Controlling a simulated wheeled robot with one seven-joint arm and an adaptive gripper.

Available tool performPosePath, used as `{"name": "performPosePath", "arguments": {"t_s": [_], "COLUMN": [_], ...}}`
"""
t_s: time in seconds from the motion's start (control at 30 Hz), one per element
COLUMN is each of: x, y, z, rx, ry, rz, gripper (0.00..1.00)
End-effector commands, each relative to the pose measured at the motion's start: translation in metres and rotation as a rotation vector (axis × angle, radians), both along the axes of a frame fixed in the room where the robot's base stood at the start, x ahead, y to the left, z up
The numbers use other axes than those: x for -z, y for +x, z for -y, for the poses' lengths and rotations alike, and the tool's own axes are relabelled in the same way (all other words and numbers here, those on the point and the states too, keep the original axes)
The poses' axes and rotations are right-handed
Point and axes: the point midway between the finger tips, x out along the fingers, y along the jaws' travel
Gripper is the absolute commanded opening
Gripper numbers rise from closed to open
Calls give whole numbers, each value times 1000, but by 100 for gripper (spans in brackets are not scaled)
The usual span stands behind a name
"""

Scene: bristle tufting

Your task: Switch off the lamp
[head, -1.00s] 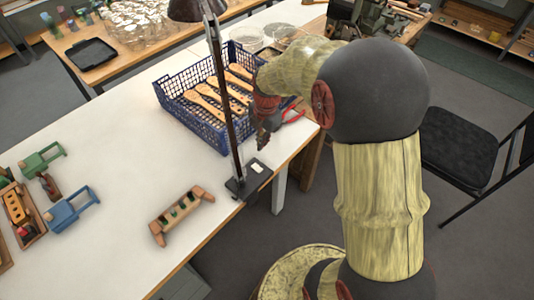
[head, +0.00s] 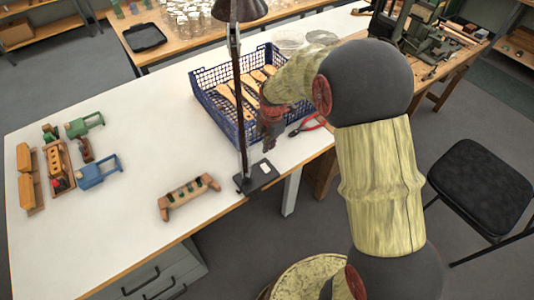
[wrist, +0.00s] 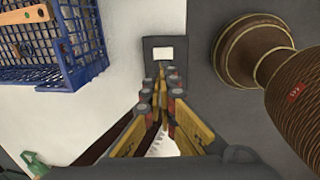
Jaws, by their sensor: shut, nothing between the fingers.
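The lamp (head: 239,100) is a dark desk lamp with a tall thin pole and a shade cut off by the top of the head view. Its flat dark base (head: 252,182) sits at the table's front edge. A small pale switch (head: 265,168) is on the base; it also shows in the wrist view (wrist: 163,54). My gripper (head: 269,148) points down above the table, just beyond the base and right of the pole. In the wrist view my gripper (wrist: 163,80) is shut and empty, its tips below the switch in the picture. Contact with the base cannot be told.
A blue crate (head: 203,101) with wooden brushes stands behind the pole. Red-handled pliers (head: 308,125) lie right of my gripper. A wooden block holder (head: 188,197) lies left of the base. Clear white tabletop (head: 140,130) extends left. A black chair (head: 480,185) stands right.

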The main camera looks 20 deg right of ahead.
Motion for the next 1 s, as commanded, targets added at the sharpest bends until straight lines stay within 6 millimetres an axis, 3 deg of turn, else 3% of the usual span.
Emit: {"name": "performPosePath", "arguments": {"t_s": [0.6,0.8,1.0], "x": [112,127,129], "y": [12,15,15], "z": [-4,-5,-5], "rx": [0,0,0], "ry": [0,0,0], "rz": [-3,0,0], "gripper": [0,0,0]}}
